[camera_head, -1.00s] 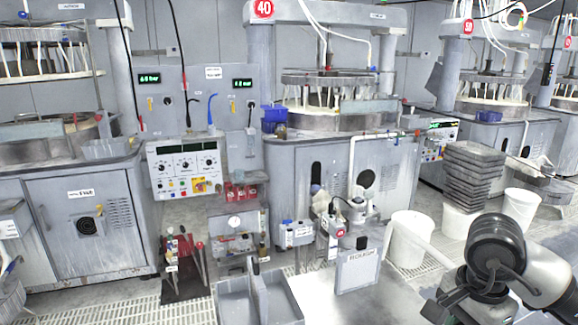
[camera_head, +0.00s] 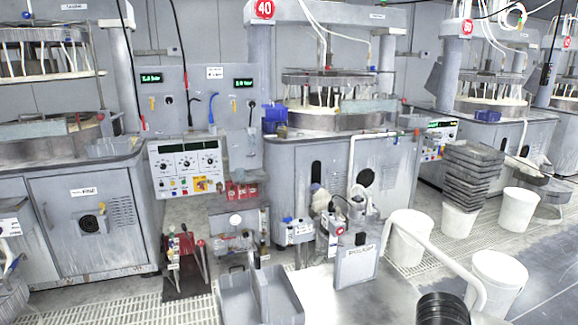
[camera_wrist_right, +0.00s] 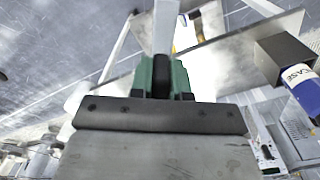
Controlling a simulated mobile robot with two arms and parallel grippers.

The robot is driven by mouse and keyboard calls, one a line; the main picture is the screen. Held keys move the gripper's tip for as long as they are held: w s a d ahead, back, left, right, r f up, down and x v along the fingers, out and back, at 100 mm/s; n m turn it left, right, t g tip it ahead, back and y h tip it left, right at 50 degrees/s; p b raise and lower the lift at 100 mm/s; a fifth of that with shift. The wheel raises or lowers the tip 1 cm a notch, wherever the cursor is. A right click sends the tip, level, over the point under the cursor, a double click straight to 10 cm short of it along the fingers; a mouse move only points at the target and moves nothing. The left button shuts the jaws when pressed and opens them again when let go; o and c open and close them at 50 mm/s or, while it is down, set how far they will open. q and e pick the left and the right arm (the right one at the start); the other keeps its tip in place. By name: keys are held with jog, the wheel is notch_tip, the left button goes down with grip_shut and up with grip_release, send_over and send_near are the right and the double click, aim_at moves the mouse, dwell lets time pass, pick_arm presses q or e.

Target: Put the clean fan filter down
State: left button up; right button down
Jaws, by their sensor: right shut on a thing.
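My right gripper (camera_wrist_right: 161,78) shows in the right wrist view, with green and black jaws beyond a dark bolted bar and a grey plate. It is shut on a thin pale piece (camera_wrist_right: 166,27), seen nearly edge-on, which I take for the fan filter. Its face and whether it touches anything below cannot be made out. In the head view only a black ribbed part of my right arm (camera_head: 443,309) shows at the bottom edge. My left gripper is not in view.
A grey divided tray (camera_head: 262,297) and an upright grey sign plate (camera_head: 357,266) stand on the pale bench, which has bare room between them. White buckets (camera_head: 497,280) stand at the right. A blue-labelled container (camera_wrist_right: 303,88) is at the right in the wrist view.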

jog(key=shift+s+a+f+n, duration=0.35)
jog(key=shift+f+n, duration=0.1)
jog(key=shift+n, duration=0.2)
jog(key=shift+s+a+f+n, duration=0.35)
jog(key=shift+f+n, duration=0.1)
jog(key=shift+n, duration=0.2)
